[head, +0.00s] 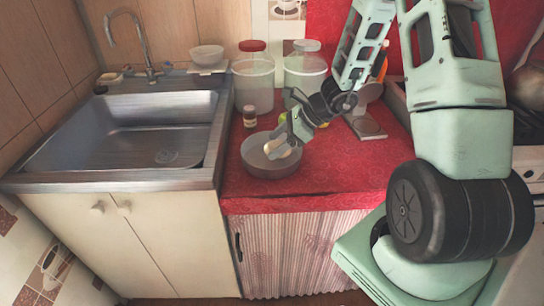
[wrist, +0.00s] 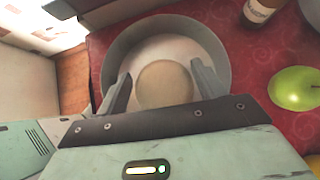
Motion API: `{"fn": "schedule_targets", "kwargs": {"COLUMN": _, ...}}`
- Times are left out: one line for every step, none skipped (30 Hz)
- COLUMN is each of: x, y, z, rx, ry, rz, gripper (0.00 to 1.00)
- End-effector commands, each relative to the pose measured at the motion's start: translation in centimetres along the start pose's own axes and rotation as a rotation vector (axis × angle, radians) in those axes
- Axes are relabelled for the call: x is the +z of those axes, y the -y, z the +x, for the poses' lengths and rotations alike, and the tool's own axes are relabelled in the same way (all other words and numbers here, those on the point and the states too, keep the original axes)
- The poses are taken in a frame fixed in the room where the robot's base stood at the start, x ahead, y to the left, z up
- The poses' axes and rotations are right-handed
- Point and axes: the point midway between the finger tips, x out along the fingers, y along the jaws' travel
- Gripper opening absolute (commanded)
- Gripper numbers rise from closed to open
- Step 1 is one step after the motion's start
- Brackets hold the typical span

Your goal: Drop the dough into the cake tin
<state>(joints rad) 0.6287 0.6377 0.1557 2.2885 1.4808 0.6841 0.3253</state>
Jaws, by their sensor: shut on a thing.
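The cake tin (head: 262,170) is round and grey and stands on the red counter near its front edge. It also shows in the wrist view (wrist: 160,27), its pale floor open. The dough is a pale round lump (wrist: 165,84) between my two fingers. In the head view the dough (head: 281,151) shows inside the tin's outline. My gripper (head: 279,147) is shut on the dough and points down over the tin; it also shows in the wrist view (wrist: 163,86). I cannot tell whether the dough touches the tin's floor.
A small brown bottle (head: 249,116) stands behind the tin. A green apple (wrist: 296,88) lies to the tin's right in the wrist view. Two large clear jars (head: 253,80) (head: 305,72) stand at the back. The sink (head: 150,130) is to the left.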

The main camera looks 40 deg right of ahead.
Motion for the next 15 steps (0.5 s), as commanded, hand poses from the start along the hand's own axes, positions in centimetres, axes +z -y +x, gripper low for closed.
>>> {"fn": "schedule_targets", "kwargs": {"x": 0.03, "y": 0.01, "z": -0.02, "rx": 0.000, "ry": 0.000, "rz": 0.000, "gripper": 0.77}}
{"fn": "schedule_targets", "kwargs": {"x": 0.03, "y": 0.01, "z": -0.02, "rx": 0.000, "ry": 0.000, "rz": 0.000, "gripper": 0.86}}
{"fn": "schedule_targets", "kwargs": {"x": 0.03, "y": 0.01, "z": -0.02, "rx": 0.000, "ry": 0.000, "rz": 0.000, "gripper": 0.94}}
{"fn": "schedule_targets", "kwargs": {"x": 0.03, "y": 0.01, "z": -0.02, "rx": 0.000, "ry": 0.000, "rz": 0.000, "gripper": 0.94}}
{"fn": "schedule_targets", "kwargs": {"x": 0.03, "y": 0.00, "z": -0.02, "rx": 0.000, "ry": 0.000, "rz": 0.000, "gripper": 0.94}}
{"fn": "schedule_targets", "kwargs": {"x": 0.03, "y": 0.00, "z": -0.02, "rx": 0.000, "ry": 0.000, "rz": 0.000, "gripper": 0.94}}
{"fn": "schedule_targets", "kwargs": {"x": 0.03, "y": 0.00, "z": -0.02, "rx": 0.000, "ry": 0.000, "rz": 0.000, "gripper": 0.94}}
{"fn": "schedule_targets", "kwargs": {"x": 0.03, "y": 0.00, "z": -0.02, "rx": 0.000, "ry": 0.000, "rz": 0.000, "gripper": 0.94}}
{"fn": "schedule_targets", "kwargs": {"x": 0.02, "y": 0.00, "z": -0.02, "rx": 0.000, "ry": 0.000, "rz": 0.000, "gripper": 0.94}}
{"fn": "schedule_targets", "kwargs": {"x": 0.00, "y": -0.01, "z": -0.01, "rx": 0.000, "ry": 0.000, "rz": 0.000, "gripper": 0.94}}
{"fn": "schedule_targets", "kwargs": {"x": 0.00, "y": 0.00, "z": -0.04, "rx": 0.000, "ry": 0.000, "rz": 0.000, "gripper": 0.94}}
{"fn": "schedule_targets", "kwargs": {"x": 0.01, "y": 0.01, "z": -0.15, "rx": 0.000, "ry": 0.000, "rz": 0.000, "gripper": 0.94}}
{"fn": "schedule_targets", "kwargs": {"x": 0.02, "y": 0.02, "z": -0.29, "rx": -0.001, "ry": 0.000, "rz": 0.000, "gripper": 0.94}}
{"fn": "schedule_targets", "kwargs": {"x": 0.04, "y": 0.04, "z": -0.49, "rx": -0.001, "ry": 0.000, "rz": -0.001, "gripper": 0.94}}
{"fn": "schedule_targets", "kwargs": {"x": 0.06, "y": 0.08, "z": -0.87, "rx": -0.002, "ry": 0.000, "rz": 0.000, "gripper": 0.94}}
